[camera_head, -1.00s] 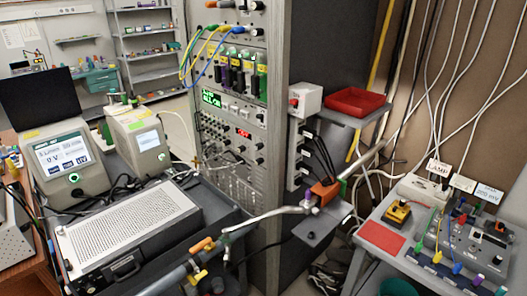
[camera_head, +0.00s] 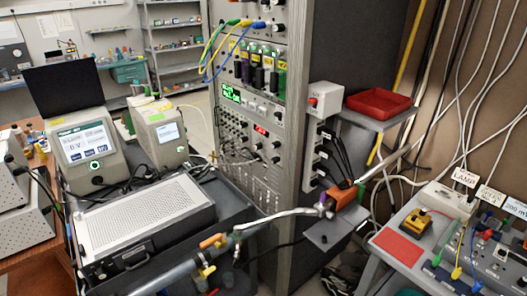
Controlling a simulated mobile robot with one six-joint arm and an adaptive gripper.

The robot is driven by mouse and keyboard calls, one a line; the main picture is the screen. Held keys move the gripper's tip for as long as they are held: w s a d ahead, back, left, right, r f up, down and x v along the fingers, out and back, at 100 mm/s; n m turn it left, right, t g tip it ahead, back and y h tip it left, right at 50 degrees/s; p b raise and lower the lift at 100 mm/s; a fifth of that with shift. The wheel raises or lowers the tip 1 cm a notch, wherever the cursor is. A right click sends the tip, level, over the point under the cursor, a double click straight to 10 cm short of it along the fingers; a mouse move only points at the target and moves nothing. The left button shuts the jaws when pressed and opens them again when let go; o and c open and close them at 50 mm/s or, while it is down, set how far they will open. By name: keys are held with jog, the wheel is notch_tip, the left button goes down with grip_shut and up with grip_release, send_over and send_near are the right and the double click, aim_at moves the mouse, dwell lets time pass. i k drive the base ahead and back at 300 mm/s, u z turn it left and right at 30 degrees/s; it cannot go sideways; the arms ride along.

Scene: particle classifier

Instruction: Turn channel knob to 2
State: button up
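A tall equipment rack (camera_head: 297,150) stands in the middle of the head view, with several small knobs and switches on its front panels. A grey control box (camera_head: 500,258) with knobs and plugged leads is at the lower right, partly cut off. I cannot tell which knob is the channel knob, and its markings are too small to read. My gripper is not in view.
A red tray (camera_head: 378,103) is on a shelf right of the rack. Cables hang at right.

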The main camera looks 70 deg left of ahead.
aim_at(258, 147)
jog(key=z, duration=0.1)
jog(key=k, duration=1)
jog(key=u, duration=1.6)
jog(key=i, duration=1)
jog(key=z, duration=0.05)
